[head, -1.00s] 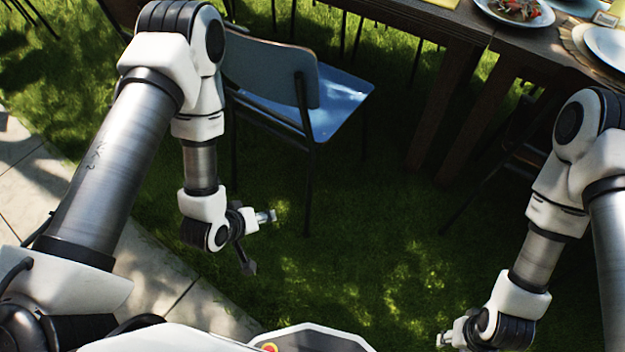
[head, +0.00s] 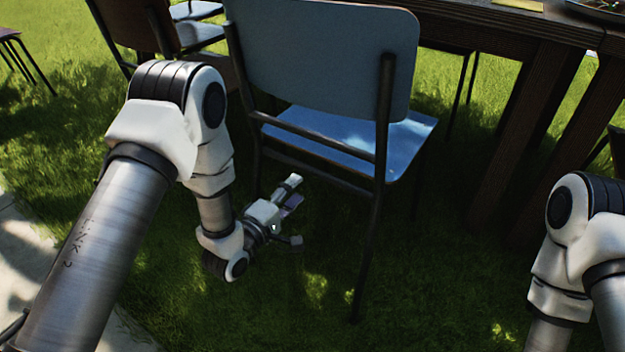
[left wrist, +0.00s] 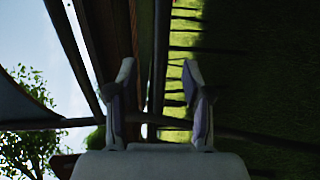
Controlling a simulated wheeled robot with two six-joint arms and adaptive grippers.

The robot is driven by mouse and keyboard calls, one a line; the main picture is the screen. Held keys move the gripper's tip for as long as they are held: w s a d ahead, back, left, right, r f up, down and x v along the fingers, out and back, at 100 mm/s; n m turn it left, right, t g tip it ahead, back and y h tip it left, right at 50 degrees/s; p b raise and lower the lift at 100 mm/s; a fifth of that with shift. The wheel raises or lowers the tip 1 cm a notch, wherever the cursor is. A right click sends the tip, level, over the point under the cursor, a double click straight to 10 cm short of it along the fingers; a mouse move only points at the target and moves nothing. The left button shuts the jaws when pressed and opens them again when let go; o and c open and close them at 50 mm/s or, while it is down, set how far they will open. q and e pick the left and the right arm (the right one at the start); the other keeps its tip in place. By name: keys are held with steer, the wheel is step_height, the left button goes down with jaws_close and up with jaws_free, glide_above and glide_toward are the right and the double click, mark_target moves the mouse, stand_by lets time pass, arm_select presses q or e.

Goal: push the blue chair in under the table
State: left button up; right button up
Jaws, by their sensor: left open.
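The blue chair (head: 320,50) stands on the grass in the middle of the head view, its backrest towards me and its seat (head: 360,138) beyond, on dark metal legs. The dark wooden table (head: 540,70) is behind it and to the right. My left gripper (head: 294,210) is open and empty, low in front of the chair, below seat height and between its back legs in the picture. In the left wrist view its two fingers (left wrist: 160,100) are apart, with dark chair bars behind them. I cannot tell whether it touches the chair. My right gripper is out of view.
Other chairs (head: 140,25) stand at the back left, close to the blue chair. A paved strip (head: 30,250) runs along the left. Dark table legs (head: 520,150) stand to the right.

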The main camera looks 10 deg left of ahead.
mark_target(312, 174)
arm_select(q)
steer(key=x, duration=0.9)
steer(key=shift+w+f+p, duration=0.1)
steer(key=shift+p, duration=0.2)
jaws_close()
